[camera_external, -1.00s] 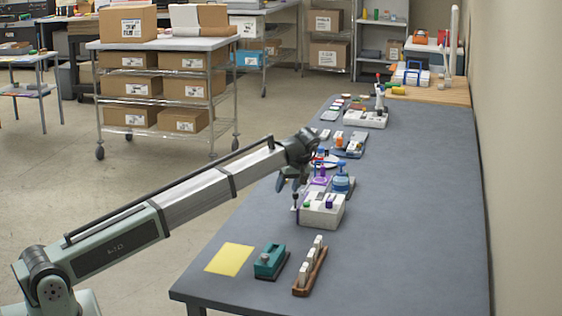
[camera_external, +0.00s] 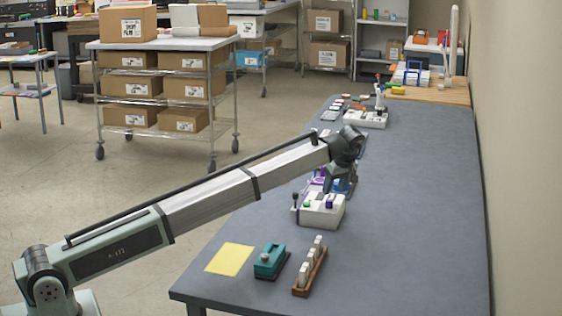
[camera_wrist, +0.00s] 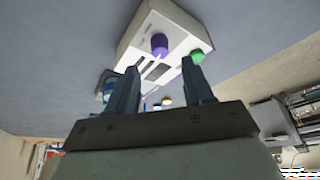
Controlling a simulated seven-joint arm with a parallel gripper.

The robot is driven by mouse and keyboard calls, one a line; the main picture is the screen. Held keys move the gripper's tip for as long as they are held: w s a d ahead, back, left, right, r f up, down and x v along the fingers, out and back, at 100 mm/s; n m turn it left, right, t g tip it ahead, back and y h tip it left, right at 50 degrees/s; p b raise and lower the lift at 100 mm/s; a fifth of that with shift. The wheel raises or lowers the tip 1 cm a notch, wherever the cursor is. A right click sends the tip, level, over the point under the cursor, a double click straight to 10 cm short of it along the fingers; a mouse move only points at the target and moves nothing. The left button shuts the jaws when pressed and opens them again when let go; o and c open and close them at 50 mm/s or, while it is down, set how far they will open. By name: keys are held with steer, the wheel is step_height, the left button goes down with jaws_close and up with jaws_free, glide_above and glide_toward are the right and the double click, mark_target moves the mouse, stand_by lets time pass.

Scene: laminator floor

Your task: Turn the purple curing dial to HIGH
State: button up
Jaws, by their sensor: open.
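The purple dial (camera_external: 329,202) sits on top of a white box (camera_external: 322,215) on the grey table, near its front right side. In the wrist view the purple dial (camera_wrist: 160,43) shows beyond my fingertips, on the white box (camera_wrist: 137,35). My gripper (camera_external: 340,188) points down just behind the box. In the wrist view my gripper (camera_wrist: 158,70) has its fingers apart with nothing held between them, and the dial is clear of both. The dial's setting and any HIGH label cannot be read.
A green button (camera_external: 307,204) and a dark lever (camera_external: 295,198) are on the box's left side. A blue device (camera_external: 343,186) stands close behind it, partly hidden by my gripper. A teal device (camera_external: 270,260) and a wooden rack (camera_external: 310,272) lie in front. The table's right side is clear.

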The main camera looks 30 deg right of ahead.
mark_target(330, 200)
steer(key=shift+x, duration=3.1)
jaws_close()
